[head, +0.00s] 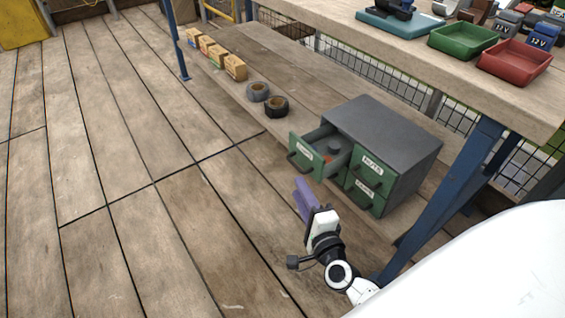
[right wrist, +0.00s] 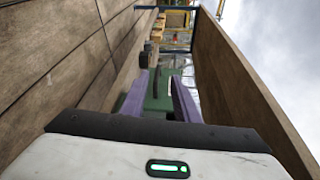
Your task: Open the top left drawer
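A grey metal cabinet (head: 385,128) with green drawer fronts stands on the low wooden shelf. Its top left drawer (head: 305,158) is pulled out, with a dark round thing and a bit of red visible inside. The top right drawer, labelled NUTS (head: 371,165), and the labelled drawer below it (head: 364,192) are closed. My right gripper (head: 302,188), with purple fingers, is just below and in front of the open drawer's front and looks apart from it. In the right wrist view, its fingers (right wrist: 162,85) are spread, with a green drawer front (right wrist: 160,100) beyond them. My left gripper is not in view.
Tape rolls (head: 276,107) and several small boxes (head: 235,67) sit along the shelf, left of the cabinet. A blue table leg (head: 455,180) stands right of my right gripper. The workbench above holds green (head: 463,40) and red (head: 515,63) trays. The plank floor at left is clear.

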